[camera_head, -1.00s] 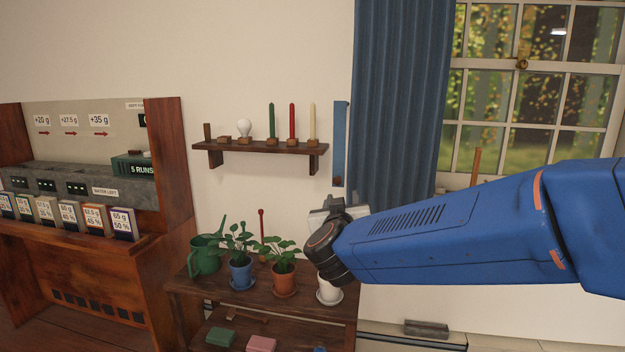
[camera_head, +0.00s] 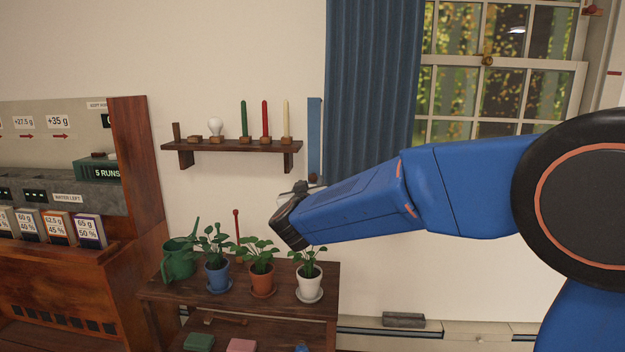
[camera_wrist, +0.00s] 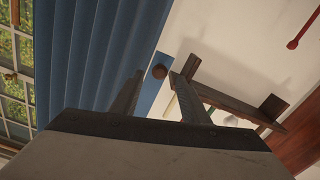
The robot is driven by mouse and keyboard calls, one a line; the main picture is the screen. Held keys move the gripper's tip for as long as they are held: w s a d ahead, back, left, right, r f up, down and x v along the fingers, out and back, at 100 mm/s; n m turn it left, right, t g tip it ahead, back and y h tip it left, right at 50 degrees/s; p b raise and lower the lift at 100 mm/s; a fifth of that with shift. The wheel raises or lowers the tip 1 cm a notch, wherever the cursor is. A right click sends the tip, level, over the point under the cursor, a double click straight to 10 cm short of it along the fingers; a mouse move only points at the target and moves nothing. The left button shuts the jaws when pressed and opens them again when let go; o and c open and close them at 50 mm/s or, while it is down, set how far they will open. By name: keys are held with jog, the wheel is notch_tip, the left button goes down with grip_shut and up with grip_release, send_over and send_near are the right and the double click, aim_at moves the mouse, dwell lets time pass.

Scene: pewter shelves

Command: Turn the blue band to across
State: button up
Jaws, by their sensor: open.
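The blue band (camera_head: 314,140) is a narrow strip hanging upright on the wall, just left of the curtain. A round brown knob (camera_wrist: 160,71) sits on it, near its lower end in the head view. My gripper (camera_head: 300,188) is beside the band's lower end in the head view, partly hidden by my wrist. I cannot tell whether a finger touches the band.
The blue curtain (camera_head: 372,90) hangs close on the right, before the window (camera_head: 500,70). A small wall shelf (camera_head: 232,147) with candles and a bulb is to the left. Potted plants and a green watering can (camera_head: 177,262) stand on the bench (camera_head: 190,297) below.

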aim_at(312, 179)
jog(key=shift+w+d, duration=0.1)
jog(key=shift+w, duration=2.9)
